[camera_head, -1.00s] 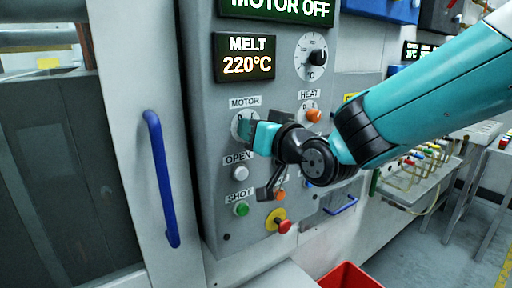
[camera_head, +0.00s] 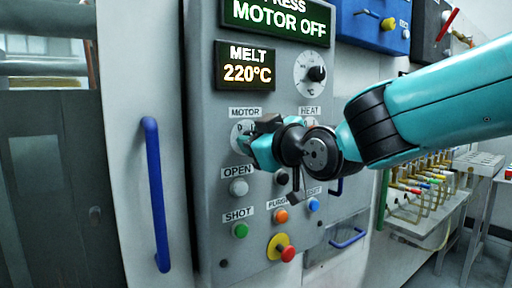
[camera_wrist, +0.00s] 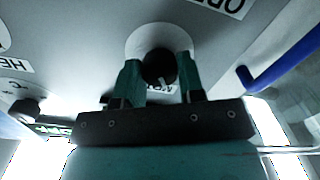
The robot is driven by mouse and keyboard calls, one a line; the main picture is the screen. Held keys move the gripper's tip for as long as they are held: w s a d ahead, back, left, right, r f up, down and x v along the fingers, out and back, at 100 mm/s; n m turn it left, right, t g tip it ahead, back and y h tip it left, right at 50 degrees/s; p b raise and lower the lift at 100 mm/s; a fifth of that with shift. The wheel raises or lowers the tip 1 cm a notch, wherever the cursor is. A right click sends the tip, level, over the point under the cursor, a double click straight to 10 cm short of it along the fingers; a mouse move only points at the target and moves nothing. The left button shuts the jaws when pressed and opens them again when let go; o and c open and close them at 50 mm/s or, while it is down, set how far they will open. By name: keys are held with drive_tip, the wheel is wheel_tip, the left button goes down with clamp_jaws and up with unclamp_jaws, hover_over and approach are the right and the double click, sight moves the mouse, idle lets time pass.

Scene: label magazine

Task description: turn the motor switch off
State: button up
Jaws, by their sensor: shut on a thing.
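The motor switch shows in the wrist view as a dark round knob (camera_wrist: 159,64) on a pale round plate (camera_wrist: 140,38). A small white mark is on the knob. In the head view its plate (camera_head: 239,131) shows under the MOTOR label, and the knob is hidden behind my gripper (camera_head: 250,145). My gripper's teal fingers (camera_wrist: 160,76) stand on both sides of the knob and are shut on it. The green-lit display (camera_head: 280,20) above reads PRESS, MOTOR OFF.
A HEAT switch sits right of the motor switch, partly covered by my arm. The OPEN button (camera_head: 238,187), green SHOT button (camera_head: 240,230), orange button (camera_head: 281,216) and red stop knob (camera_head: 287,253) lie below. A blue handle (camera_head: 157,195) is at left.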

drive_tip(key=shift+r, duration=0.1)
idle(0.4)
drive_tip(key=o, duration=0.9)
drive_tip(key=p+v, duration=0.4)
drive_tip(key=v, duration=1.3)
drive_tip(key=shift+d+p, duration=0.1)
drive_tip(key=shift+p, duration=0.25)
